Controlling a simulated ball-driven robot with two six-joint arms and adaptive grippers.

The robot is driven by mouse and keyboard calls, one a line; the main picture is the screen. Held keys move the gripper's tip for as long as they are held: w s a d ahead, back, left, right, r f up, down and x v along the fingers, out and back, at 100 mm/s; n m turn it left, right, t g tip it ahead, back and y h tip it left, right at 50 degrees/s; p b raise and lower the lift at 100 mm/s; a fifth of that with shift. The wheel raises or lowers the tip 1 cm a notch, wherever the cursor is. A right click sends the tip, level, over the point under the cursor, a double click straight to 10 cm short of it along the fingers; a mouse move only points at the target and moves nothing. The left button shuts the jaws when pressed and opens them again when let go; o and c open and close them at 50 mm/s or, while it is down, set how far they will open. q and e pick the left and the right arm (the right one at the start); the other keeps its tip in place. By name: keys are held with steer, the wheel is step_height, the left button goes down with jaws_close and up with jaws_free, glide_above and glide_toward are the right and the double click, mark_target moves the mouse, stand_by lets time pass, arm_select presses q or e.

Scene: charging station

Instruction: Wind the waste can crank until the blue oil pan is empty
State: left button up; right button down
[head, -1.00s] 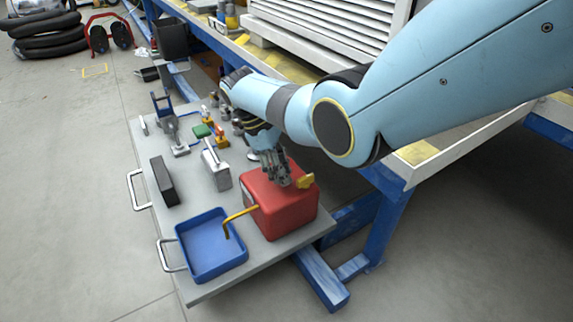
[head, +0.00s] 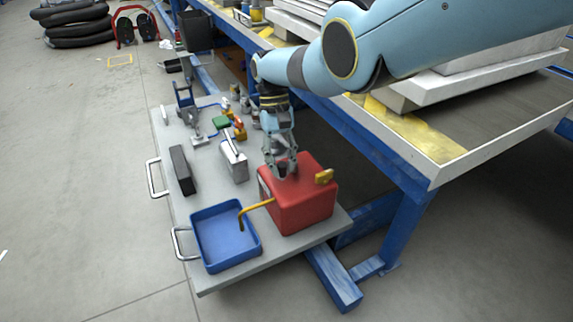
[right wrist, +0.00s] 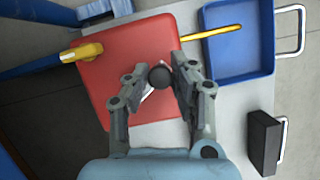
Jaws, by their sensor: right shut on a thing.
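The red waste can (head: 308,205) stands on a grey board, with a yellow cap at its right and a yellow spout (head: 255,207) reaching over the blue oil pan (head: 227,240). The pan's visible floor is plain blue; I cannot make out any oil. My right gripper (head: 281,172) is over the can's top, shut on the crank. In the right wrist view, the crank's dark round knob (right wrist: 160,77) sits between the fingertips, with a light crank arm below it on the red top (right wrist: 125,65). My left gripper is not in view.
The grey board (head: 215,180) also holds a black block (head: 182,170), a silver can (head: 233,160) and several small tools. A blue-framed workbench (head: 400,225) stands close on the right.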

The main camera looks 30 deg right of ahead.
steer(key=shift+w+a+m+y, duration=0.15)
steer(key=shift+w+m+y, duration=0.3)
steer(key=shift+m, duration=0.65)
steer(key=shift+w+t, duration=0.1)
steer(key=shift+t, duration=0.2)
steer(key=c, duration=1.1)
jaws_free()
steer(key=v, duration=1.2)
